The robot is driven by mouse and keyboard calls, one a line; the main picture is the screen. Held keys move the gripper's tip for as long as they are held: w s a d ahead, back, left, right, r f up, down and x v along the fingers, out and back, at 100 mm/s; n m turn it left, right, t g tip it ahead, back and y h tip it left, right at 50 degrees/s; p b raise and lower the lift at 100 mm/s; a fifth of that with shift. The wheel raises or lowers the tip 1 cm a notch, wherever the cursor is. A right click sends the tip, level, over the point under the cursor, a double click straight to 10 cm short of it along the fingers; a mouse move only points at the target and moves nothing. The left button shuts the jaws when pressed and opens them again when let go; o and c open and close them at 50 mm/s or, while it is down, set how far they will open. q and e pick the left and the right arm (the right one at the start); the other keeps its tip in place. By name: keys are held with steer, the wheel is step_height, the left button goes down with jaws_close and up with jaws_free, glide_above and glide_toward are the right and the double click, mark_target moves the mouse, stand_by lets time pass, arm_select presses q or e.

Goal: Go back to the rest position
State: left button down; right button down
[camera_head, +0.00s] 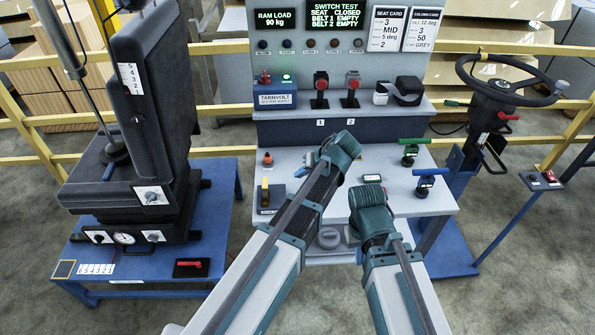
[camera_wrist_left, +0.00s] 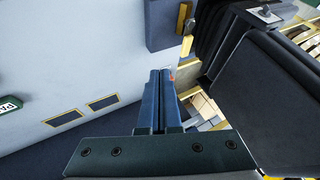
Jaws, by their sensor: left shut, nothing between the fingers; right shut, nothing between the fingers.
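My left arm rises from the bottom of the head view to a teal wrist joint. My left gripper (camera_head: 303,170) shows just left of that joint, over the bench's back-left part. In the left wrist view its two blue fingers (camera_wrist_left: 160,74) lie side by side, shut and empty. My right arm comes up from the bottom, right of the left one. It ends in a teal wrist (camera_head: 372,216) over the front of the bench. The right gripper is shut and empty, largely hidden by its own wrist. Both arms are apart from each other.
The pale bench (camera_head: 405,200) carries green- and blue-handled parts on the right. A panel with screens (camera_head: 330,75) stands behind it. A black seat (camera_head: 135,120) on a blue trolley (camera_head: 222,215) is left. A steering wheel (camera_head: 510,82) is right. Yellow rails run behind.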

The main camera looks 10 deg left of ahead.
stand_by(0.3)
arm_select(q)
steer(key=s+a+f+m+g+h, duration=0.1)
steer(key=s+f+m+h, duration=0.15)
steer(key=s, duration=0.55)
steer(key=s+a+f+m+g+h, duration=0.15)
steer(key=s+h, duration=0.25)
steer(key=s, duration=0.4)
steer(key=s+d+m, duration=0.1)
steer(key=s+d, duration=0.2)
steer(key=d, duration=0.2)
steer(key=s+d+m+y, duration=0.1)
steer(key=s+d+m, duration=0.1)
steer(key=d, duration=0.3)
steer(key=shift+s+d+g, duration=0.4)
steer(key=shift+g, duration=0.05)
steer(key=shift+f, duration=0.1)
